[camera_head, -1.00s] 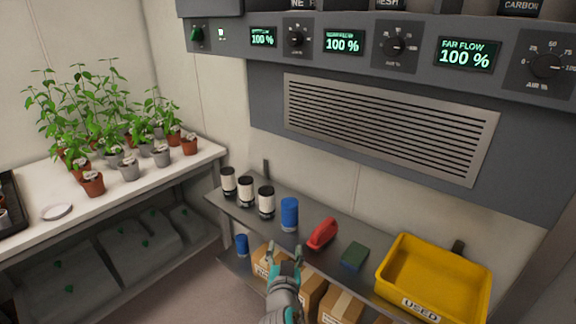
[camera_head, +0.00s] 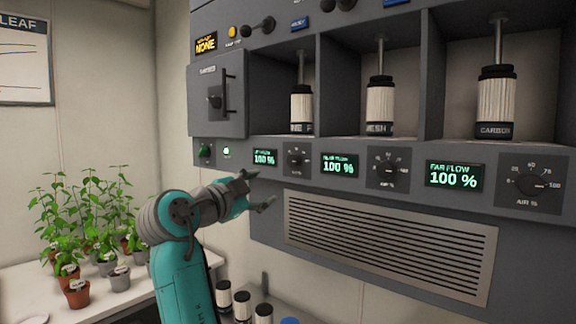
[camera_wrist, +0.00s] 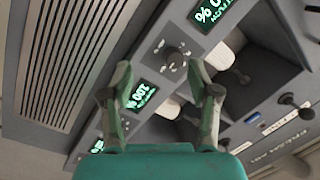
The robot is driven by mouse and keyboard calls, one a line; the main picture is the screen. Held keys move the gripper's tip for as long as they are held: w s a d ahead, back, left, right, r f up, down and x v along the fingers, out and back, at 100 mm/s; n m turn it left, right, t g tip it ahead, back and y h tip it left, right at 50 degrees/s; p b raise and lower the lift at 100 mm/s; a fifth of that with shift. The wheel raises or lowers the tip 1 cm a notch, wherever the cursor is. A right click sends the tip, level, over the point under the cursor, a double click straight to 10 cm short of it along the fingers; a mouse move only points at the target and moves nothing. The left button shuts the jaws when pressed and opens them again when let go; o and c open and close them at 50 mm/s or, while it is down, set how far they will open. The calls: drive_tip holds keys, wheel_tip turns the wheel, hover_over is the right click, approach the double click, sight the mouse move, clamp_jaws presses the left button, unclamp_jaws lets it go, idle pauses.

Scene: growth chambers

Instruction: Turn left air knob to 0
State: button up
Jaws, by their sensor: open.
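The left air knob (camera_head: 296,160) is a small dark dial on the grey panel, right of the leftmost green display (camera_head: 264,157), which reads 100 %. My gripper (camera_head: 260,188) is open and empty in the head view, below and left of the knob, with a visible gap between them in the picture. In the wrist view, the open fingers (camera_wrist: 163,88) frame part of the panel, and the knob (camera_wrist: 172,60) shows beyond them, between two displays. The exact pointer position of the left knob is too small to read.
The middle knob (camera_head: 388,170) and right knob (camera_head: 533,184) sit along the same panel, with displays reading 100 %. A vent grille (camera_head: 390,245) lies below. Bottles, including one marked CARBON (camera_head: 497,103), hang in bays above. Potted plants (camera_head: 90,225) stand on the left bench.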

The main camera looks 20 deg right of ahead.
drive_tip(key=m, duration=0.2)
approach(290, 162)
drive_tip(key=shift+g+h, duration=0.3)
drive_tip(key=shift+g, duration=0.1)
drive_tip(key=x, duration=0.9)
drive_tip(key=shift+w+a+r, duration=0.1)
drive_tip(key=shift+w+a, duration=0.05)
drive_tip(key=shift+c, duration=0.3)
drive_tip(key=c, duration=1.1)
